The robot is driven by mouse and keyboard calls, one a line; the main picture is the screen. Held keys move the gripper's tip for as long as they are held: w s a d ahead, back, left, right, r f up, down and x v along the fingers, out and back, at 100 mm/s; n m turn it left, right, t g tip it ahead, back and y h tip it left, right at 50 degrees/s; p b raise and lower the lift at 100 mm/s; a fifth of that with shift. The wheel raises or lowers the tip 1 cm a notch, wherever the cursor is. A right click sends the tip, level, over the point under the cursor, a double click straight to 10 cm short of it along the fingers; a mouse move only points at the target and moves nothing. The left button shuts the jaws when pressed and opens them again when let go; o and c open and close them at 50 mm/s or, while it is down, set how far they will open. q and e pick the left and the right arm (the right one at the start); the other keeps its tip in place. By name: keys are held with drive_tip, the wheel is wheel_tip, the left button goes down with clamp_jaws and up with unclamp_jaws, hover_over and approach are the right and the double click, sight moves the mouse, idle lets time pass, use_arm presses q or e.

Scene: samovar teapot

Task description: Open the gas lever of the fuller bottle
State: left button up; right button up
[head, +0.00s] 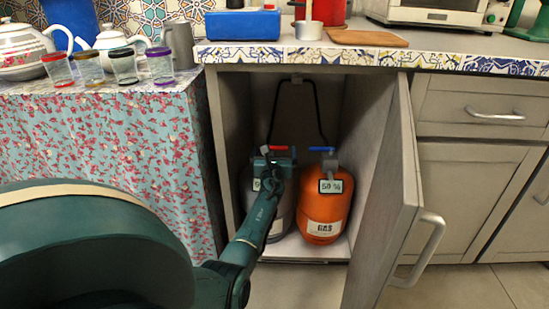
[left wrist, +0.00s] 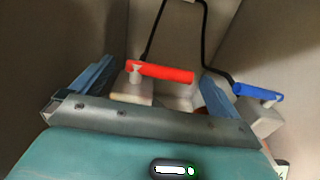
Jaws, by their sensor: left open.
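Two gas bottles stand side by side in the open cabinet. The orange bottle (head: 324,208) on the right has a "50 %" display (head: 331,186) and a blue lever (head: 322,149). The grey bottle (head: 280,218) on the left has a red lever (head: 278,148); its display is mostly hidden by my arm, so its reading cannot be told. My left gripper (head: 274,160) is open in front of the grey bottle's top. In the left wrist view, the red lever (left wrist: 162,72) lies between and beyond the open fingers, and the blue lever (left wrist: 258,92) is right of them.
The cabinet door (head: 385,195) stands open on the right, with its handle (head: 425,248) outward. A black hose (head: 318,105) runs behind the bottles. Glasses (head: 122,66) and teapots (head: 22,50) stand on the cloth-covered table at left. A blue box (head: 243,24) sits on the countertop.

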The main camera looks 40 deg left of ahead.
use_arm(q)
drive_tip(key=shift+c, duration=0.4)
drive_tip(key=c, duration=1.1)
